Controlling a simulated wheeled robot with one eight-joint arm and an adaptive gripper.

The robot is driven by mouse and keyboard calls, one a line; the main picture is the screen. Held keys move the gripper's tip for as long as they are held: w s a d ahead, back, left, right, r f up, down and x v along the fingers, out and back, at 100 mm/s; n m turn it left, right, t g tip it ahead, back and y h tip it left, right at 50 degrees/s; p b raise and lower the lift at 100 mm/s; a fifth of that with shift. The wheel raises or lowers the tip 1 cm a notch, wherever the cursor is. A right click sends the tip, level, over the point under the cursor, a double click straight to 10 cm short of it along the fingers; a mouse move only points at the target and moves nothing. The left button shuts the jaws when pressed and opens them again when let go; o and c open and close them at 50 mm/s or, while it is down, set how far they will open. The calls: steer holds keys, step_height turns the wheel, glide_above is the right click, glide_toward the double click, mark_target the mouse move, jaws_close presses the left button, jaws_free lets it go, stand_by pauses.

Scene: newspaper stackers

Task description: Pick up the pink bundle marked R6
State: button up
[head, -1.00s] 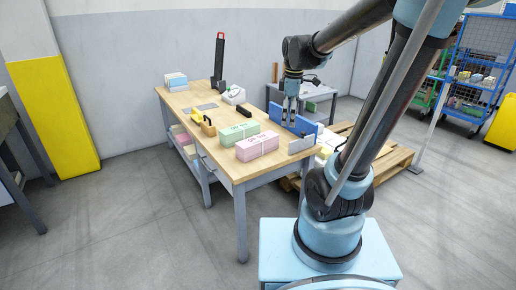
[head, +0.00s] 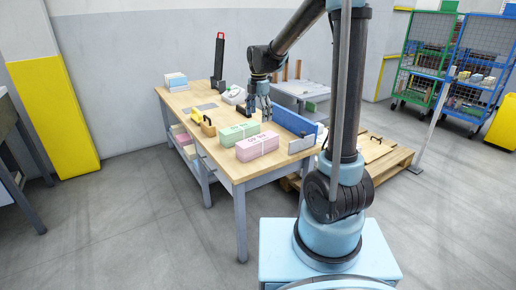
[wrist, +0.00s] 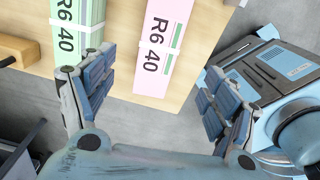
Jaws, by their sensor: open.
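The pink bundle (head: 258,147) lies flat on the wooden table near its front corner, with a pale band around it. In the wrist view the pink bundle (wrist: 155,62) shows the marking R6 40 and lies between the lines of my two fingers. The green bundle (head: 240,133) lies just behind it, with a gap between; in the wrist view the green bundle (wrist: 66,35) is also marked R6 40. My gripper (head: 260,114) is above the table, behind the bundles in the head view. In the wrist view my gripper (wrist: 152,92) is open, with nothing between its fingers.
A blue upright panel (head: 293,121) and a small grey plate (head: 301,144) stand right of the bundles. A yellow-handled tool (head: 197,115) and a brown block (head: 208,126) lie to the left. A wooden pallet (head: 392,165) is on the floor beyond the table's right side.

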mark_target(258, 139)
step_height(258, 139, down, 9)
steer(key=shift+f, duration=0.1)
steer(key=shift+s+a+f, duration=0.1)
steer(key=shift+a+f, duration=0.05)
steer(key=shift+f, duration=2.5)
jaws_close()
